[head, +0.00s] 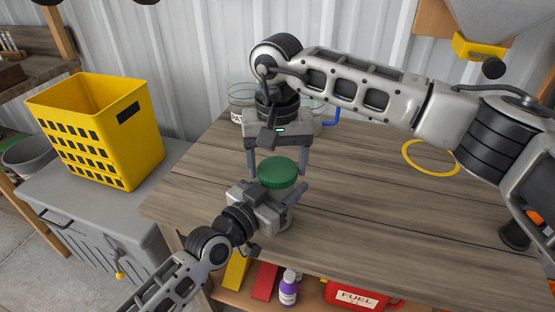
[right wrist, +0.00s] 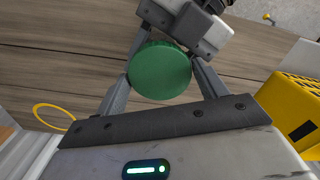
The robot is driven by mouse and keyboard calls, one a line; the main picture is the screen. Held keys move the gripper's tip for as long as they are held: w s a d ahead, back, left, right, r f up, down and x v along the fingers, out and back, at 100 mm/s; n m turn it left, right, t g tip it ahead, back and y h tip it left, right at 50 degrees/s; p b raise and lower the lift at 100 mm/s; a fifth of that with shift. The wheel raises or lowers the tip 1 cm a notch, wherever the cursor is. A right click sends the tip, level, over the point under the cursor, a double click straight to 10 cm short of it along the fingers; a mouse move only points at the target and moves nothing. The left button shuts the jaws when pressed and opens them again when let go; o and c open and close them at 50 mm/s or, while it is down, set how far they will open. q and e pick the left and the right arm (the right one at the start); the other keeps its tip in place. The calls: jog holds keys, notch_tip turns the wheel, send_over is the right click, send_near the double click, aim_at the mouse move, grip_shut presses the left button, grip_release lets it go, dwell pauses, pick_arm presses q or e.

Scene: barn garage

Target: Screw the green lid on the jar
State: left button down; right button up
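The round green lid (head: 277,171) is level and sits over the spot where my left gripper (head: 283,197) is. My right gripper (head: 278,176) points down from above, its two fingers spread on either side of the lid, with small gaps in the head view. The right wrist view shows the lid (right wrist: 160,70) between these fingers, with part of my left gripper (right wrist: 187,27) beyond it. My left gripper reaches in low from the front left. A pale jar (head: 281,226) seems to stand under the lid, mostly hidden by the left gripper; its grip is unclear.
The wooden workbench (head: 370,220) is mostly clear on the right, with a yellow ring (head: 431,158) lying there. Glass containers (head: 241,95) stand behind my right gripper. A yellow basket (head: 100,130) stands on a grey cabinet at left. A red fuel can (head: 355,295) and purple bottle (head: 288,289) are below.

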jog(key=c, duration=0.5)
jog(key=shift+o, duration=0.2)
jog(key=m, duration=1.9)
jog(key=shift+m, duration=0.3)
jog(key=o, duration=1.1)
